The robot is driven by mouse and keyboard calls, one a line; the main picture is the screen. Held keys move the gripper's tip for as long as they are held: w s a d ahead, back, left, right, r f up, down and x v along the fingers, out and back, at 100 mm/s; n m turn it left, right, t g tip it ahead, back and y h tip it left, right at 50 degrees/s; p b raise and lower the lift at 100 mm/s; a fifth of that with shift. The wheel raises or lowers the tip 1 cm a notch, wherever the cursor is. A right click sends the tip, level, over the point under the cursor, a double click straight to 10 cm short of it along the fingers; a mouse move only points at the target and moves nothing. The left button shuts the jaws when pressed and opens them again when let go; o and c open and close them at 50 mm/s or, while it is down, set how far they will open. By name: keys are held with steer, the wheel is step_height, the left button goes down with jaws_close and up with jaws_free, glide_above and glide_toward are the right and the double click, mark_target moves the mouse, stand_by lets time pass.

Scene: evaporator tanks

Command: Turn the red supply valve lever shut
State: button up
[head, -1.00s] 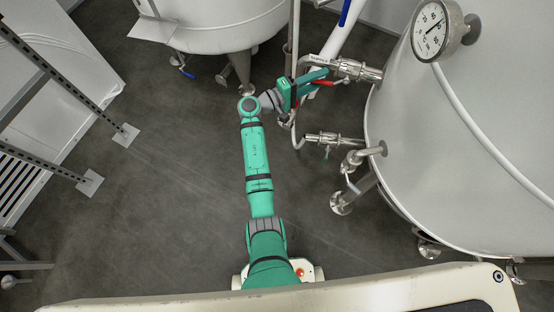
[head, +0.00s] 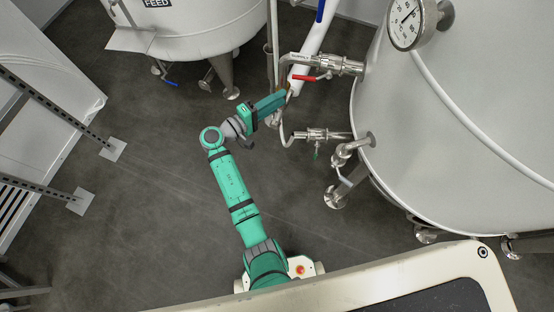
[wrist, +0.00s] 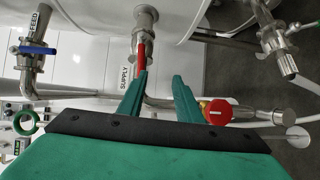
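The red supply lever (head: 304,78) is on a steel valve (head: 338,66) on a pipe at the right tank's side. In the head view it lies roughly along the pipe. In the wrist view the red lever (wrist: 141,55) hangs below the valve, beside a "SUPPLY" label (wrist: 125,72), and its lower end meets the left fingertip in the picture. My gripper (wrist: 160,76) is open, with nothing between its fingers. In the head view my gripper (head: 284,97) is left of and below the lever, with a gap between them.
The large right tank (head: 460,130) carries a round gauge (head: 406,24) and a lower valve (head: 318,135). The feed tank (head: 190,30) stands at the back left. A blue-handled valve (wrist: 38,50) and a red round cap (wrist: 217,112) show in the wrist view.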

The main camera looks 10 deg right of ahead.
steer(key=s+f+n+t+y, duration=0.2)
steer(key=s+f+y, duration=0.4)
steer(key=f, duration=0.5)
steer(key=s+a+f+y, duration=0.2)
steer(key=s, duration=0.4)
steer(key=s+a+f+t+y, duration=0.1)
steer(key=s+f+y, duration=0.1)
steer(key=s, duration=0.4)
steer(key=shift+s+a+f, duration=0.3)
steer(key=shift+a+f, duration=0.05)
steer(key=shift+f, duration=0.3)
steer(key=shift+c, duration=0.6)
